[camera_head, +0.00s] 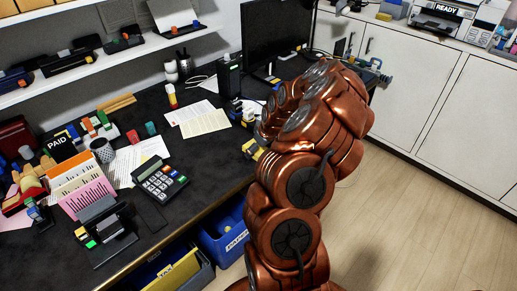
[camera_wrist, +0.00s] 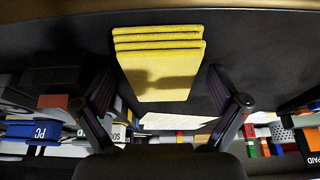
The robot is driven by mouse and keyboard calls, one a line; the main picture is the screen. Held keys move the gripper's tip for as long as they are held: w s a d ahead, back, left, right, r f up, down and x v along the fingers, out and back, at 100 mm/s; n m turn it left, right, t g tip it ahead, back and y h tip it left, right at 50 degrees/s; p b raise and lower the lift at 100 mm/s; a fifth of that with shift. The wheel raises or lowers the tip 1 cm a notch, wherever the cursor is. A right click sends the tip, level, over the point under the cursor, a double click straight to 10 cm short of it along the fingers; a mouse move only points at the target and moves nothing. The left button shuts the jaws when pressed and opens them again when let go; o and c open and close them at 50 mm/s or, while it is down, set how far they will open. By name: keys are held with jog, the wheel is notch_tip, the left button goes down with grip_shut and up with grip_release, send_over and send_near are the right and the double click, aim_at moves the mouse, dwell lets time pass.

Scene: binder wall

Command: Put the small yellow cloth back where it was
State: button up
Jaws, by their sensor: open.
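The small yellow cloth (camera_wrist: 158,70) lies folded in several layers on the dark desk (camera_wrist: 60,50), near its edge, in the wrist view. A shadow falls across its middle. My gripper (camera_wrist: 161,90) is open, with one dark finger at each side of the cloth and nothing held between them. I cannot tell its height above the cloth. In the head view a yellow patch (camera_head: 252,149) at the desk's front edge, partly behind my arm, looks like the same cloth. My gripper is hidden behind my arm there.
White papers (camera_head: 205,122) lie behind the cloth. A calculator (camera_head: 160,181), a pink and orange file holder (camera_head: 82,182) and a black monitor (camera_head: 277,38) stand on the desk. A blue bin (camera_head: 225,238) sits below the front edge. The floor (camera_head: 420,220) to the right is clear.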

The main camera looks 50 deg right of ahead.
jog(key=b+v, duration=0.1)
jog(key=v, duration=1.1)
jog(key=shift+r+b, duration=0.25)
jog(key=shift+b, duration=0.15)
jog(key=s+a+r+n+g+y, duration=0.1)
jog(key=a+r, duration=0.3)
jog(key=a, duration=0.8)
jog(key=s+a+r+n+g, duration=0.1)
jog(key=s+a+r+g, duration=0.15)
jog(key=a, duration=1.05)
jog(key=s+a+g, duration=0.1)
jog(key=s+a, duration=0.3)
jog(key=s, duration=0.3)
jog(key=s+a+m+g, duration=0.1)
jog(key=s+a, duration=0.3)
jog(key=s, duration=0.3)
jog(key=s+a+g+h, duration=0.1)
jog(key=s+a, duration=0.3)
jog(key=s, duration=0.3)
jog(key=shift+s+a+m, duration=0.25)
jog(key=shift+m, duration=0.15)
jog(key=shift+r, duration=0.15)
